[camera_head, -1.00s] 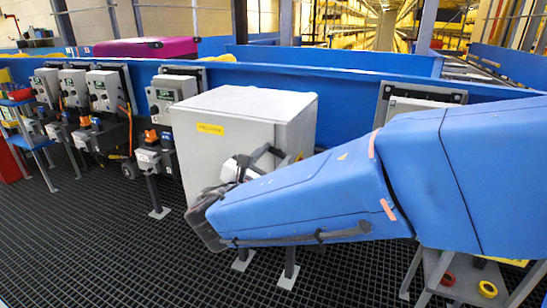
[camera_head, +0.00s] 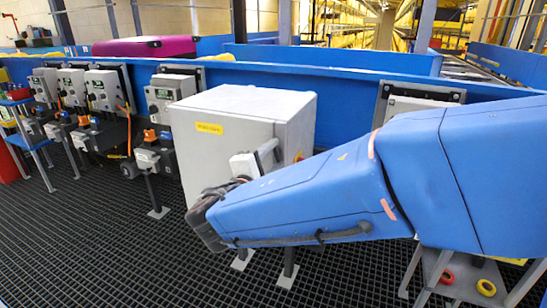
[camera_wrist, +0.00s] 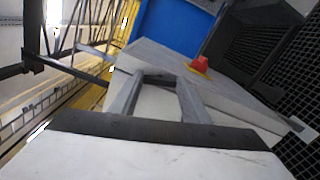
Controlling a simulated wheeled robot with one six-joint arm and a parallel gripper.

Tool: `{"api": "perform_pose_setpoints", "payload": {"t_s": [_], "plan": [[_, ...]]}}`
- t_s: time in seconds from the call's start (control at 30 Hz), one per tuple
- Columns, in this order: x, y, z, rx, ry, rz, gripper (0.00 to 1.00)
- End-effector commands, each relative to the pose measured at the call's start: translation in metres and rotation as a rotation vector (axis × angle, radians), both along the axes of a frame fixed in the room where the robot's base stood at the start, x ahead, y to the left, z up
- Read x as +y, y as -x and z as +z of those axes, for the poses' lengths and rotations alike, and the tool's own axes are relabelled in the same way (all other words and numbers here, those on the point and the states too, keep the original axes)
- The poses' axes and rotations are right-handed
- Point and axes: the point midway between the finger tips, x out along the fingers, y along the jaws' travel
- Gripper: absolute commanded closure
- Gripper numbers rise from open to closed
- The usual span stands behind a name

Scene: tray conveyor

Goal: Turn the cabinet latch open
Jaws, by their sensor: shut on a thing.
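The grey cabinet (camera_head: 225,130) stands in the middle of the head view, with a yellow label on its face. My gripper (camera_head: 272,150) is at the cabinet's face, near its right edge. In the wrist view, the two grey fingers of my gripper (camera_wrist: 158,78) reach to the cabinet surface (camera_wrist: 225,98) and are shut on a small dark part between their tips, which appears to be the latch. Most of the latch is hidden by the fingers. A red knob on a yellow base (camera_wrist: 200,64) sits on the cabinet, apart from the fingers.
A blue conveyor side wall (camera_head: 345,90) runs behind the cabinet. Several grey control boxes (camera_head: 103,90) on posts stand to the left. A small stand with yellow and red rings (camera_head: 487,288) is at the lower right. The dark grated floor in front is clear.

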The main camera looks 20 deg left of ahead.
Motion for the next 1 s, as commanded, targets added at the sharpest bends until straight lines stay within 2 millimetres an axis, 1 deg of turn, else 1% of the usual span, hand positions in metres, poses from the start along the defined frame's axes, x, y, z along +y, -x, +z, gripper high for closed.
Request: {"api": "perform_pose_setpoints", "payload": {"t_s": [0.2,0.4,0.6,1.0], "plan": [[-0.0004,0.0004,-0.0020,-0.010,-0.147,0.000,0.80],[-0.0005,0.0004,-0.0026,-0.017,-0.236,0.000,0.80],[-0.0006,0.0004,-0.0029,-0.020,-0.280,0.000,0.80],[-0.0006,0.0004,-0.0033,-0.020,-0.290,-0.001,0.80]]}}
